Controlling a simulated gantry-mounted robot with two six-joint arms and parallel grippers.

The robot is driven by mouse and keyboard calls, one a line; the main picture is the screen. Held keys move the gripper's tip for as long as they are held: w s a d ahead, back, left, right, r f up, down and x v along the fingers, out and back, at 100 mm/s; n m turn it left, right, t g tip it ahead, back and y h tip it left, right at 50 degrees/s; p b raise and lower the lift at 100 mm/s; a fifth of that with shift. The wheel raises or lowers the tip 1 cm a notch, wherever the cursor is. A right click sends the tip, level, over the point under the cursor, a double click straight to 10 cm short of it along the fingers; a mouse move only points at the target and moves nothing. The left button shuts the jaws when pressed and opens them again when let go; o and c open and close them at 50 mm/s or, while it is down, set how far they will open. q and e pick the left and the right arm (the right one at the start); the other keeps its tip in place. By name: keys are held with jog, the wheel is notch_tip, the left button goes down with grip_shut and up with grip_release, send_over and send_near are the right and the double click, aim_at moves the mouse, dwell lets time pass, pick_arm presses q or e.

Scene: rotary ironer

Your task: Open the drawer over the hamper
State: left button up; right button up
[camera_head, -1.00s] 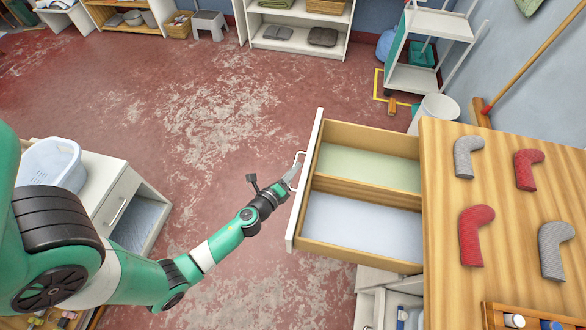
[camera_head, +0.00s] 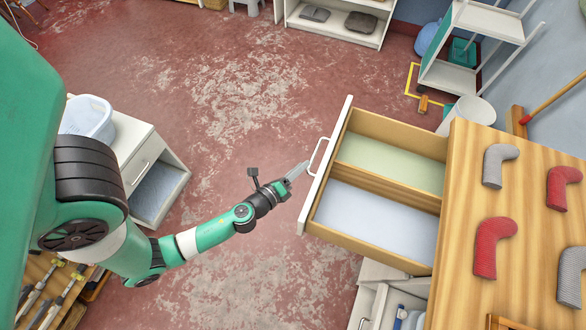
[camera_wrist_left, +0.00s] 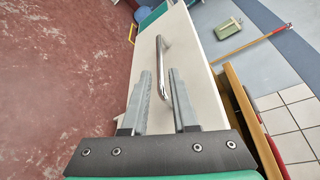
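A wooden drawer (camera_head: 335,229) with a white front stands pulled far out of the wood-topped cabinet (camera_head: 465,220) at the right. It has a pale green and a pale lilac compartment. Its metal bar handle (camera_head: 318,155) also shows in the left wrist view (camera_wrist_left: 163,62). My left gripper (camera_head: 303,168) is just off this handle in the head view. In the wrist view its two fingers (camera_wrist_left: 160,85) are apart, with the handle beyond and between their tips; no grip shows. Which drawer is over a hamper is unclear. My right gripper is out of view.
At left, a white cabinet (camera_head: 120,140) has a shut drawer (camera_head: 141,166) over an open bay; a pale basket (camera_head: 88,118) stands on it. Grey and red sleeve-like pieces lie on the wooden top. A white cart (camera_head: 480,50) stands behind. Red floor between is clear.

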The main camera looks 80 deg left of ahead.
pick_arm(q)
jog(key=v, duration=0.4)
dwell(0.4)
